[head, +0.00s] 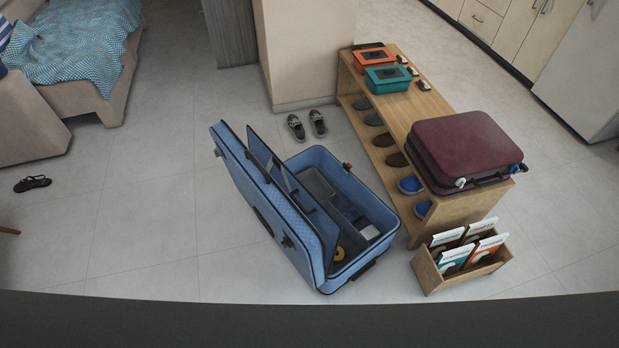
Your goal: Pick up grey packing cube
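An open blue suitcase (350,178) stands on the floor in the middle of the view, its lid tilted up on the left side. A flat grey item (317,184), which looks like the grey packing cube, lies inside at the back left of the suitcase. The lid and its inner divider (292,195) hide part of the suitcase's inside. Neither of my grippers shows in the head view.
A maroon suitcase (465,148) lies on the bench's near end, with several shoes on the shelf below. A wooden box (462,275) of booklets stands right of the blue suitcase. Grey shoes (307,125) lie behind it.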

